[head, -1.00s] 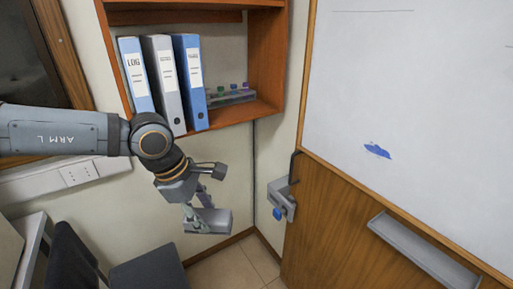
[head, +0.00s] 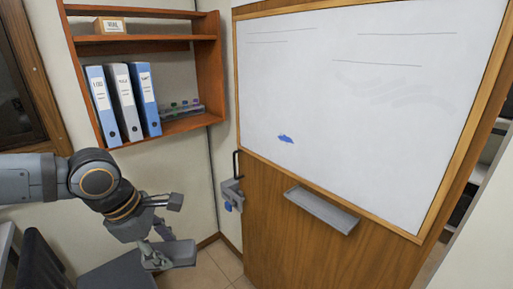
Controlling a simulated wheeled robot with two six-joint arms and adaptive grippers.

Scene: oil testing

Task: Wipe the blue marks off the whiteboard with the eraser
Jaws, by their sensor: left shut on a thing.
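The whiteboard (head: 350,110) in a wooden frame is mounted on the wooden door at right centre. One small blue mark (head: 286,139) shows on its lower left part. Several thin dark lines and a faint grey smear are on the upper part. My left gripper (head: 158,256) is at lower left, below the shelf and well away from the board. It is shut on a grey block, the eraser (head: 180,252), held in the air. The gripper partly hides the eraser's near end. My right gripper is out of view.
A grey tray (head: 321,209) sticks out below the board and looks empty. The door handle and lock box (head: 232,193) stand out at the door's left edge. A wooden shelf (head: 180,127) holds binders and markers. A dark chair (head: 115,275) is under my left arm.

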